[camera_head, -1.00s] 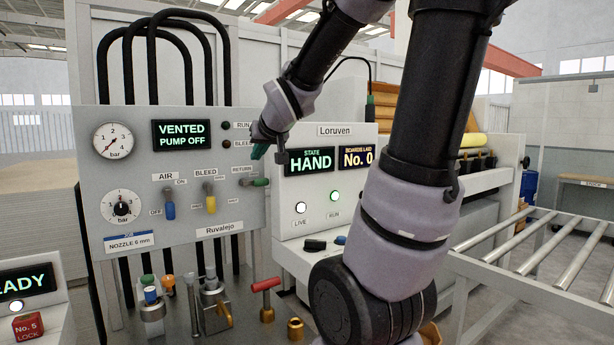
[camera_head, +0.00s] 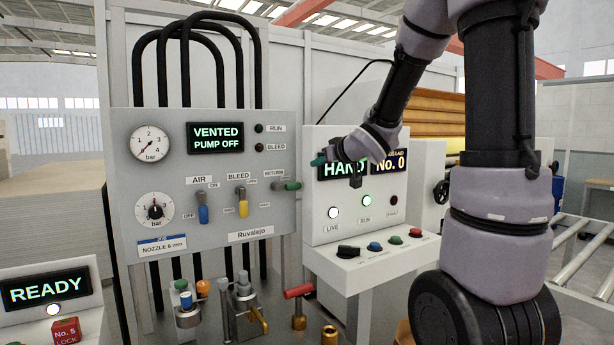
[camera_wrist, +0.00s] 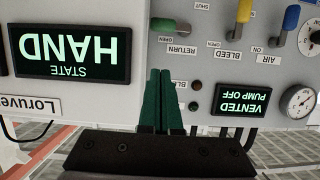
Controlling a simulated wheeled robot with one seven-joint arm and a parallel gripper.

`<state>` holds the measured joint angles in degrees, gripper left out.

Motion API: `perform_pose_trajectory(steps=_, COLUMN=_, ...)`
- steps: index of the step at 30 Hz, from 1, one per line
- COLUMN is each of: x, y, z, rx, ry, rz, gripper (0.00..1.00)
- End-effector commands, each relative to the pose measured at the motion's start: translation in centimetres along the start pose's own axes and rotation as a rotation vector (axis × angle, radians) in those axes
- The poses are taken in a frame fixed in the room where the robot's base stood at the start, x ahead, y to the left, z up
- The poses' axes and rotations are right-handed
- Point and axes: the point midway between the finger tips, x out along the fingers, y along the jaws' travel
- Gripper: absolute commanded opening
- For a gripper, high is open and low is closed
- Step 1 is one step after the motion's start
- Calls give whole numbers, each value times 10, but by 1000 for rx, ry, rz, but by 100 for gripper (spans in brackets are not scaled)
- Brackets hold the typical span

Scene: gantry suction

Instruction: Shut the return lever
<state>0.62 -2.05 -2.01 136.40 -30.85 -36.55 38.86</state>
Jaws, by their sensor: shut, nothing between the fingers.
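The return lever (camera_head: 288,185) has a green handle and sits at the right edge of the Ruvalejo panel (camera_head: 215,215). Its handle lies sideways, pointing right, under the RETURN label. In the wrist view, which is upside down, the green lever (camera_wrist: 163,25) shows at the top, beside small OPEN and SHUT labels. My gripper (camera_head: 319,161) is shut and empty. It is up and to the right of the lever, apart from it, in front of the HAND screen's left edge. In the wrist view its green fingers (camera_wrist: 165,80) are together, below the lever in the picture.
The Loruven console (camera_head: 325,225) stands right of the panel, with buttons and a black knob on its ledge. A blue AIR lever (camera_head: 203,214) and a yellow BLEED lever (camera_head: 243,208) hang downward. A red-handled valve (camera_head: 298,292) and fittings stand below.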

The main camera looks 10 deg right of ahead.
Motion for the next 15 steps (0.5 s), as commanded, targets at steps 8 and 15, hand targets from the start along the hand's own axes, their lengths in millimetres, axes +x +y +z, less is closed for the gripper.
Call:
perform_pose_trajectory(steps=8, x=46, y=-1, z=2, rx=2, ry=-4, rz=-2, gripper=0)
perform_pose_trajectory(steps=15, x=97, y=-1, z=1, rx=0, ry=-2, rz=-1, gripper=0)
